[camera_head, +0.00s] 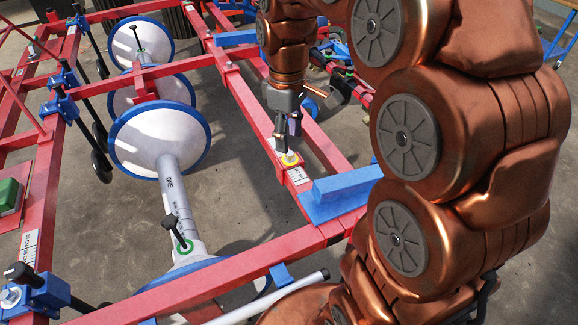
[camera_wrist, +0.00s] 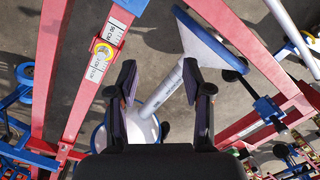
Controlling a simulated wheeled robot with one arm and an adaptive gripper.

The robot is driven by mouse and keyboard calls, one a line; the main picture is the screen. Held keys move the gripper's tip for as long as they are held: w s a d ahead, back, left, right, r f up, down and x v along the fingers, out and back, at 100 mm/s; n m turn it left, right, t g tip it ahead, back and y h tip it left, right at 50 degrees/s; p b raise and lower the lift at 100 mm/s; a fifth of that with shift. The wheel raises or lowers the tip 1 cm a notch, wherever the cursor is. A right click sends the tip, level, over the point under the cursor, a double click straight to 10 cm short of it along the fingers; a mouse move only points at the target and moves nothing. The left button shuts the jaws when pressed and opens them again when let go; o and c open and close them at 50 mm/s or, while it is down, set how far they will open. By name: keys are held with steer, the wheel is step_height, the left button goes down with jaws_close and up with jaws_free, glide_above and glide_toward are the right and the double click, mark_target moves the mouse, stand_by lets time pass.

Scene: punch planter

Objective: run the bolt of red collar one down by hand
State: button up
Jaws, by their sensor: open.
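In the wrist view the bolt (camera_wrist: 102,51) lies left of both fingers, between two white scale strips. It appears to sit on a short red collar (camera_wrist: 100,58), which is hard to tell from the red beam. No label on it is readable. My gripper (camera_head: 288,140) points down close above the bolt in the head view. In the wrist view my gripper (camera_wrist: 158,88) is open, with nothing between its fingers. Whether it touches the bolt cannot be told.
A blue block (camera_head: 338,192) lies on the beam just in front of the bolt. A white row unit drum (camera_head: 178,205) with blue-rimmed discs (camera_head: 160,140) stands left. Blue clamps (camera_head: 40,292) with black handles stick out at far left. Bare concrete shows between the beams.

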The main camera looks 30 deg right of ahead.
mark_target(289, 154)
steer(key=w+d+f+n+b, duration=0.1)
steer(key=w+d+f+b, duration=0.1)
steer(key=w+f+b, duration=0.2)
steer(key=w+d+f+n+b, duration=0.2)
steer(key=w+f+b, duration=0.1)
steer(key=w+f, duration=0.2)
steer(key=w+d+f+n+b, duration=0.1)
steer(key=w+d+f+b, duration=0.2)
steer(key=w+f+b, duration=0.1)
steer(key=shift+w+d+f+n+t+b, duration=0.1)
steer(key=shift+w+f+n+t+b, duration=0.25)
steer(key=shift+w+f, duration=0.3)
steer(key=shift+w+f+b, duration=0.1)
steer(key=shift+f+b, duration=0.85)
steer(key=shift+f, duration=2.85)
jaws_close()
